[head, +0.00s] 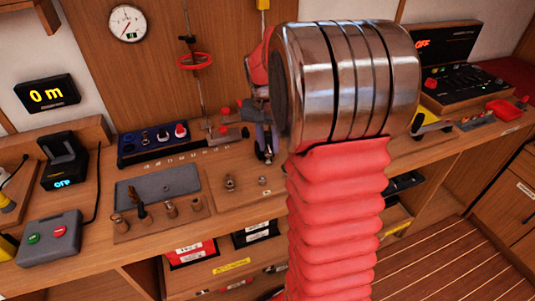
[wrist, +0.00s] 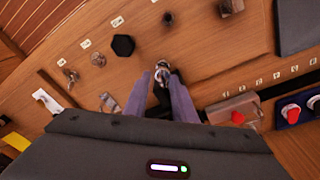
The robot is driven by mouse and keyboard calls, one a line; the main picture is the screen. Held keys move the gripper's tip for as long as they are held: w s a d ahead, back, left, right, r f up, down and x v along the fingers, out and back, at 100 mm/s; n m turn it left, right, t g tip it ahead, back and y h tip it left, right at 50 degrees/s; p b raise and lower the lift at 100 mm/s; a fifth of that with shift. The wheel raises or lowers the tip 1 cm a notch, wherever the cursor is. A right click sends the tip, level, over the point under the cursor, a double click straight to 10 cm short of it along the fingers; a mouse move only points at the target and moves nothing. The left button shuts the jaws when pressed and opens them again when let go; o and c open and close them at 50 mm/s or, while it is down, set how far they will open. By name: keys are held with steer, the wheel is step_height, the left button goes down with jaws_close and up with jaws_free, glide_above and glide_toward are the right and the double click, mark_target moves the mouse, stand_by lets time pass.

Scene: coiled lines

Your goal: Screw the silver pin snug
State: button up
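A silver pin (wrist: 162,72) stands between my fingertips in the wrist view, with a dark part just below it. My gripper (wrist: 162,80) points down at the wooden bench, its two purple-grey fingers close on either side of the pin. I cannot tell whether they press on it. In the head view my gripper (head: 265,150) is small and partly hidden behind my red-sleeved arm, over the back of the bench panel. I cannot make out there how deep the pin sits.
Other metal fittings (wrist: 98,58) and a black hex knob (wrist: 123,45) stand on the panel. A small block with a red part (wrist: 237,115) is close to the right of my fingers. A blue tray with knobs (head: 155,142) and a grey pad (head: 158,186) lie left.

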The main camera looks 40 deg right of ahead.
mark_target(268, 145)
steer(key=shift+o, duration=0.4)
steer(key=o, duration=0.5)
steer(key=shift+a, duration=0.1)
steer(key=shift+w+r, duration=0.15)
steer(key=shift+r, duration=2.35)
steer(key=r, duration=0.9)
steer(key=a+r, duration=0.1)
steer(key=r, duration=0.3)
steer(key=shift+s+r, duration=0.3)
steer(key=shift+w, duration=0.1)
